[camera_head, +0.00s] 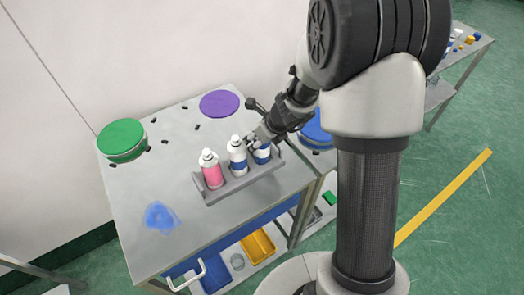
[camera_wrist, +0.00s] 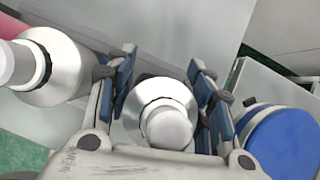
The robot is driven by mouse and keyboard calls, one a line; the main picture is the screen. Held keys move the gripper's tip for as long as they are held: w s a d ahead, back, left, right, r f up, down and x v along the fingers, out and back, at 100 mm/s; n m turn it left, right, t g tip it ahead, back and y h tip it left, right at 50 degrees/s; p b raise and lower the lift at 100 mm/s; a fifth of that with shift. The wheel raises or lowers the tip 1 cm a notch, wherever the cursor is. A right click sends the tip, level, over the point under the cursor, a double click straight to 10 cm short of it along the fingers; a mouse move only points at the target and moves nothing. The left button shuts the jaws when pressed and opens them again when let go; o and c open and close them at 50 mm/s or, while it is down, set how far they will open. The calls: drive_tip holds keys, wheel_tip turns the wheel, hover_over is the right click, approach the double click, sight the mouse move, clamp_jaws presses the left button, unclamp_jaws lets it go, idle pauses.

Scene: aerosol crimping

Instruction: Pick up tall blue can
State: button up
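Three capped cans stand upright in a grey rack (camera_head: 242,184) on the table. The left one is pink (camera_head: 212,175), the middle one is white and blue (camera_head: 238,161), and the right one is white and blue (camera_head: 262,156). My gripper (camera_head: 262,138) is at the right can and partly covers it. In the wrist view, this can's white cap and silver shoulder (camera_wrist: 163,112) lie between my two blue-padded fingers (camera_wrist: 162,85). I cannot tell whether the pads touch it. The middle can (camera_wrist: 50,65) is left of my fingers.
A green disc (camera_head: 121,138), a purple disc (camera_head: 219,103) and a blue round container (camera_head: 316,135) are around the rack; the container also shows close right of my gripper in the wrist view (camera_wrist: 278,142). Small black pieces and a blue patch (camera_head: 160,217) lie on the table.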

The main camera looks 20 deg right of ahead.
drive_tip(key=c, duration=0.8)
drive_tip(key=shift+c, duration=0.3)
drive_tip(key=shift+r, duration=0.1)
